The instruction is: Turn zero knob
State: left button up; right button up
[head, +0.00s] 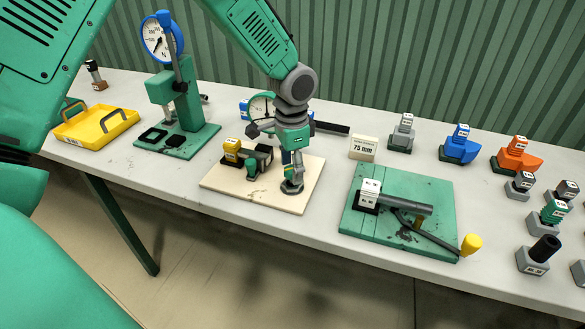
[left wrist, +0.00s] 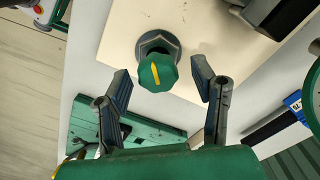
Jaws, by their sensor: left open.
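A green knob with a yellow line (left wrist: 157,72) sits on a grey hexagonal base (head: 292,188) on a cream board (head: 225,186). In the left wrist view the knob lies between and beyond the fingertips of my left gripper (left wrist: 160,82). Both fingers stand apart from it, with a gap on each side. In the head view my left gripper (head: 290,160) points down over the knob and partly hides it. My right gripper is not in view.
A dial gauge (head: 262,108) stands behind the gripper. A yellow-topped device (head: 232,148) stands left on the board. A green plate (head: 355,222) with a grey tube (head: 405,203) lies right. A dial press (head: 175,85) and yellow tray (head: 98,125) stand left.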

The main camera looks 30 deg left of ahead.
aim_at(291, 167)
pick_arm(q)
notch_tip(291, 167, up, 11)
dwell(0.3)
jog(key=shift+r, duration=0.1)
dwell(0.4)
